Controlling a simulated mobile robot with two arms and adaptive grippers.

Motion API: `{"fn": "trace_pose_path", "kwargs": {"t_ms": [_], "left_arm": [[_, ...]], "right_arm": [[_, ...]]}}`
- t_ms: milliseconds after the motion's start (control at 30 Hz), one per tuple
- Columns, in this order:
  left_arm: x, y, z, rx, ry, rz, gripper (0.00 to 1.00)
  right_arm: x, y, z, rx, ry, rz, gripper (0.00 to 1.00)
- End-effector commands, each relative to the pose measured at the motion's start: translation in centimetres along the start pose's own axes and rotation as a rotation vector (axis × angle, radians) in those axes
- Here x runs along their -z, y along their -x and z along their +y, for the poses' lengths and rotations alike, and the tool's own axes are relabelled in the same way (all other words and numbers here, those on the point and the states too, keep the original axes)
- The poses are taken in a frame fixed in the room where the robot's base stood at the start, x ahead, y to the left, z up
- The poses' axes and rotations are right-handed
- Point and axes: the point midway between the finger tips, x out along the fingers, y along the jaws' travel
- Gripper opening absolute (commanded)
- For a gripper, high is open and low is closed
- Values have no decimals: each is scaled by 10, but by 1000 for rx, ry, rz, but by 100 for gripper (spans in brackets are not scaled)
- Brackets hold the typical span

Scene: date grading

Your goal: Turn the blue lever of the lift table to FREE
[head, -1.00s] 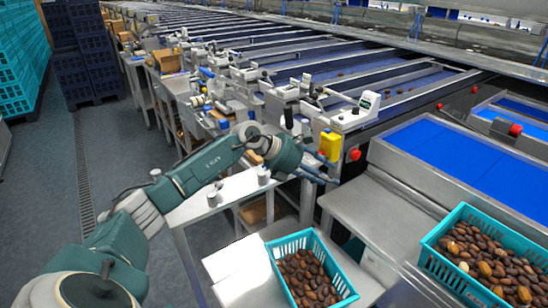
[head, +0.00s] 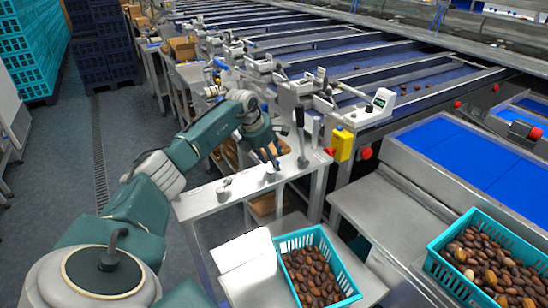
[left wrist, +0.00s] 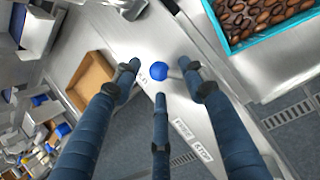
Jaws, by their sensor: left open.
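In the left wrist view a round blue knob (left wrist: 158,75), the blue lever's end as far as I can tell, stands over a pale metal surface (left wrist: 225,105). Its shaft is mostly hidden. My left gripper (left wrist: 160,82) is open, its three dark fingers spread around the knob with visible gaps. Labels lie beside the fingers; one reads STOP (left wrist: 203,152), and the other (left wrist: 184,130) seems to read FREE. In the head view my left gripper (head: 268,158) is over the pale metal table (head: 205,203), and I cannot make out the blue knob there. My right gripper is not in view.
A turquoise crate of dates (head: 312,232) stands in front of the table, another (head: 500,232) at the right. A black-handled lever (head: 300,120) and a yellow box (head: 343,145) are right of my gripper. Short metal posts (head: 224,192) stand on the table. Floor at left is clear.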

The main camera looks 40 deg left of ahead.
Motion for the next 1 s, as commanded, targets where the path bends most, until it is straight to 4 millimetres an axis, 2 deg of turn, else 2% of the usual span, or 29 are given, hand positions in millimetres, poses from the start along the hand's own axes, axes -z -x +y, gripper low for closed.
{"fn": "trace_pose_path", "kwargs": {"t_ms": [200, 433, 467, 667, 1000], "left_arm": [[0, -14, 0, 0, 0, -1, 42], [0, -15, 0, 0, -1, -1, 42], [0, -15, 0, 0, -1, -1, 40], [0, -15, 0, 0, 0, -1, 0], [2, -14, 1, -14, 27, 6, 0]], "right_arm": [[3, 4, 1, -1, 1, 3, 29], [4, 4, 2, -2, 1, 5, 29], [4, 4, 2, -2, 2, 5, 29], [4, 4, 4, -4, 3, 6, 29], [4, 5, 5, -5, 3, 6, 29]]}}
